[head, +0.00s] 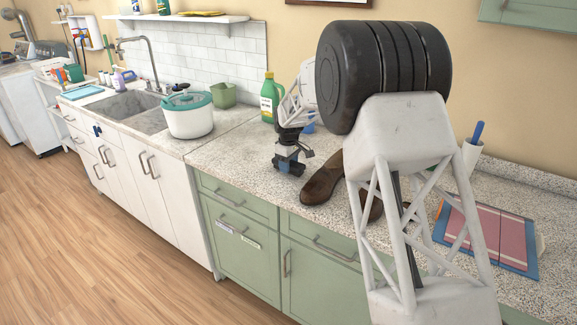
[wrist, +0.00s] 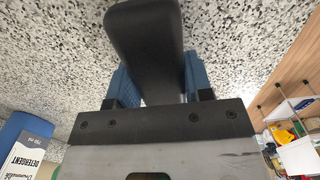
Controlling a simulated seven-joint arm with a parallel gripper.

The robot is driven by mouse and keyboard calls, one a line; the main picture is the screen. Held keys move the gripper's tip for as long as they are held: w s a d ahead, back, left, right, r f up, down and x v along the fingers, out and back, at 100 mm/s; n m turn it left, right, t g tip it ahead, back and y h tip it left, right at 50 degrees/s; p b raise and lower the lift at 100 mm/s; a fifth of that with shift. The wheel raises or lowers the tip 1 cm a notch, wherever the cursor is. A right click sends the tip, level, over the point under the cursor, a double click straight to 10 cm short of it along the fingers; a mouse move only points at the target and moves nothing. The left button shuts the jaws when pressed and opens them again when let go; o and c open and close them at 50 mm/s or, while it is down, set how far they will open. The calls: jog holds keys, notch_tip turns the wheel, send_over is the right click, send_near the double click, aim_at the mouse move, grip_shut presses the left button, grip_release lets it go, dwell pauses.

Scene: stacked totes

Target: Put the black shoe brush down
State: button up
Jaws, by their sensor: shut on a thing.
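The black shoe brush (wrist: 145,40) is a long dark block with a rounded end. In the wrist view it sits between the two blue fingers of my gripper (wrist: 157,80), which is shut on it. In the head view my gripper (head: 288,158) is low over the speckled counter (head: 240,155), near its front edge, and the brush shows only as a small dark shape there. I cannot tell whether the brush touches the counter. Its underside is hidden.
A brown shoe (head: 322,182) lies just right of my gripper, partly behind my arm. A white pot with a teal lid (head: 188,112) stands left. A green bottle (head: 269,98) stands behind. A detergent container (wrist: 25,145) shows at lower left in the wrist view.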

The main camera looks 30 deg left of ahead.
jog(key=shift+f, duration=0.25)
jog(key=shift+f, duration=0.1)
jog(key=o, duration=0.8)
jog(key=shift+o, duration=0.2)
notch_tip(320, 180, up, 12)
dwell(0.5)
dwell(0.8)
